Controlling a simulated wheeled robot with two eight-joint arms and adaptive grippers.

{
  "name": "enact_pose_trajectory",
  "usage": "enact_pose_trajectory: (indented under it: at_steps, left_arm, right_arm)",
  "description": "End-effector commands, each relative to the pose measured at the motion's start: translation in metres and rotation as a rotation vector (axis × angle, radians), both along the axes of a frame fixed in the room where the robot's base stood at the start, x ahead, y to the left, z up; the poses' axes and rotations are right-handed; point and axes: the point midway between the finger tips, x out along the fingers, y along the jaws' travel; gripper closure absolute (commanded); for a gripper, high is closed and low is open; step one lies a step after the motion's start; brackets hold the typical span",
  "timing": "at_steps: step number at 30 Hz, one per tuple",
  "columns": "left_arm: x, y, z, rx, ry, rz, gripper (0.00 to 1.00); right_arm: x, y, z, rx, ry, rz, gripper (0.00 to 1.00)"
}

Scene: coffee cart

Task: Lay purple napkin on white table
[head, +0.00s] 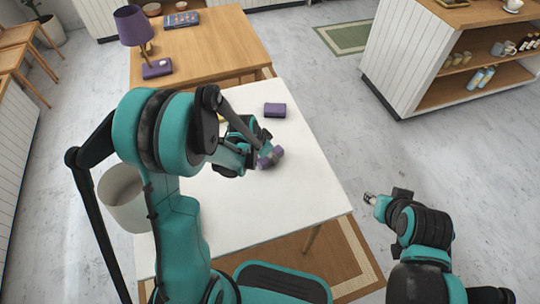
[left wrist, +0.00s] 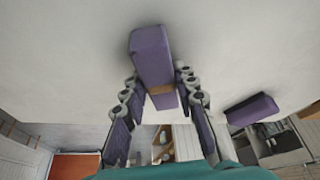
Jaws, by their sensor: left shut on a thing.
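The purple napkin (left wrist: 151,55) is a folded, block-like bundle with a brownish band. It is between the fingers of my left gripper (left wrist: 160,92), which is shut on it. In the head view the napkin (head: 277,154) shows at my left gripper (head: 270,158), over the right part of the white table (head: 255,205). I cannot tell whether it touches the tabletop. A second purple block (head: 275,110) lies on the far part of the table and also shows in the left wrist view (left wrist: 252,109). My right gripper (head: 370,198) is off the table's right side; its fingers are too small to read.
A wooden table (head: 215,45) adjoins the far edge, with a purple lamp (head: 134,27), a purple item (head: 157,68) and a book (head: 182,19). A white shelf unit (head: 420,62) stands at the right. The white table's front right is clear. My left arm hides its left part.

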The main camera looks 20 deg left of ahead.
Motion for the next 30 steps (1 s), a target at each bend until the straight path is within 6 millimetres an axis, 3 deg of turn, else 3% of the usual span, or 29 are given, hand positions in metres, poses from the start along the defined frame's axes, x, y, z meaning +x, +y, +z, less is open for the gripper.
enact_pose_trajectory:
  at_steps: [2,3,5,17,30]
  left_arm:
    - [0.000,0.000,-0.004,0.000,0.000,0.000,0.91]
    - [0.000,0.000,-0.003,0.000,0.000,0.000,0.64]
    - [0.000,0.000,-0.003,0.000,0.000,0.000,0.51]
    - [-0.001,0.000,0.004,0.000,0.000,0.000,0.51]
    - [-0.030,0.020,0.089,0.000,0.000,0.001,0.51]
  right_arm:
    - [0.000,0.000,-0.004,0.000,0.000,0.000,0.60]
    - [0.000,0.000,-0.003,0.000,0.000,0.000,0.60]
    - [0.000,0.000,-0.003,0.000,0.000,0.000,0.60]
    - [0.000,0.000,0.003,0.000,0.000,0.000,0.60]
    - [0.000,0.000,0.043,0.000,0.000,0.000,0.60]
